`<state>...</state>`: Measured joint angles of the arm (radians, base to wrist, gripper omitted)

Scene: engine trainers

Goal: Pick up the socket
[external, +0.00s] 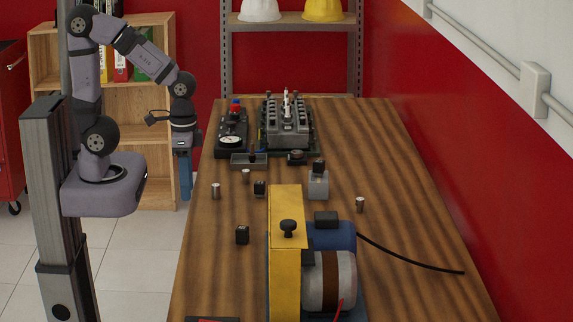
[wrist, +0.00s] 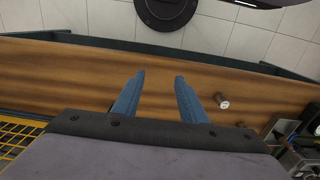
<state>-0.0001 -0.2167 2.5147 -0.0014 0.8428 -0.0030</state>
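Several small silver cylinders look like sockets; I cannot tell which one the task means. One (external: 216,191) stands near the table's left edge, another (external: 245,176) a little behind it, and a third (external: 360,205) to the right of the yellow machine. In the wrist view, one silver cylinder (wrist: 222,101) lies right of the fingers, apart from them. My gripper (external: 185,192) points down at the table's left edge, left of the nearest cylinder. Its blue fingers, also in the wrist view (wrist: 160,76), are apart with nothing between them.
The wooden table (external: 400,180) holds a yellow-guarded motor unit (external: 285,240) with a black cable, an engine block (external: 287,125), a gauge unit (external: 232,132), a small grey tray (external: 248,162) and dark small blocks (external: 242,235). The table's right side is mostly clear.

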